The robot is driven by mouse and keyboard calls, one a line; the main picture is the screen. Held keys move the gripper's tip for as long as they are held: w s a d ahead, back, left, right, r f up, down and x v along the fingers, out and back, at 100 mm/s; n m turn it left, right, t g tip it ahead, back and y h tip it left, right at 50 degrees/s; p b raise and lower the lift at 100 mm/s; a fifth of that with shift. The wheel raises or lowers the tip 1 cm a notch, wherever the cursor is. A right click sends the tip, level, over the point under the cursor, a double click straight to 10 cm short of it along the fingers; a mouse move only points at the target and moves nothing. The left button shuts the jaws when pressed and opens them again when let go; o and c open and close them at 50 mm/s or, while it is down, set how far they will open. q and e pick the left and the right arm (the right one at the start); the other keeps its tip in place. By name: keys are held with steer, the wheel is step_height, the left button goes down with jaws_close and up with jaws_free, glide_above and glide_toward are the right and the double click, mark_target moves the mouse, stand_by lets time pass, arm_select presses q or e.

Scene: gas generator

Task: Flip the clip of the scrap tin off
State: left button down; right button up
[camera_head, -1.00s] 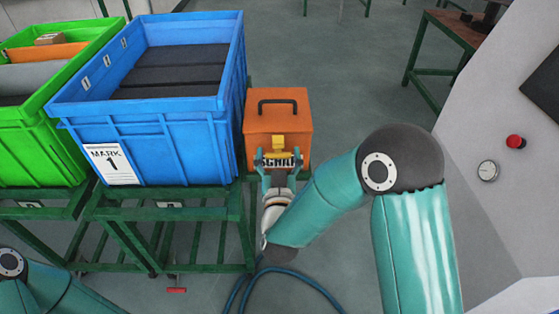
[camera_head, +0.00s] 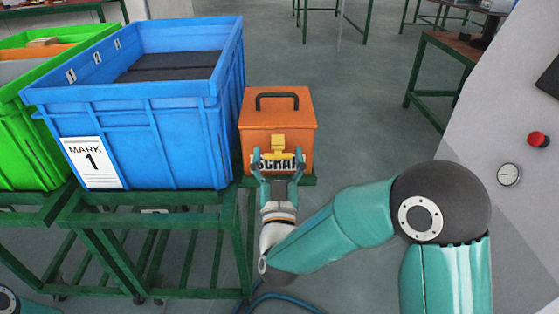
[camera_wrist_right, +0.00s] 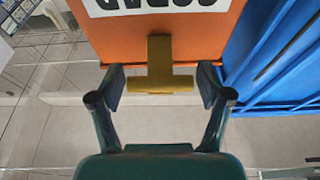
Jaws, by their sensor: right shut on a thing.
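The scrap tin (camera_head: 265,122) is an orange box with a black handle on its lid and a SCRAP label on its front. It stands upright, lid down, to the right of the blue crate. Its yellow clip (camera_head: 278,146) is on the front. In the right wrist view the clip (camera_wrist_right: 160,62) is T-shaped, its crossbar between my fingers. My left gripper is out of view.
The blue crate (camera_head: 130,100) marked MARK 1 stands close to the tin's left, with a green crate (camera_head: 35,145) beyond. Both rest on green metal stands (camera_head: 170,199). A grey panel with a red button (camera_head: 538,139) is at the right. Open floor lies behind the tin.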

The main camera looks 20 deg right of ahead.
steer(key=o, duration=1.1)
steer(key=v, duration=0.7)
steer(key=shift+s+f, duration=0.2)
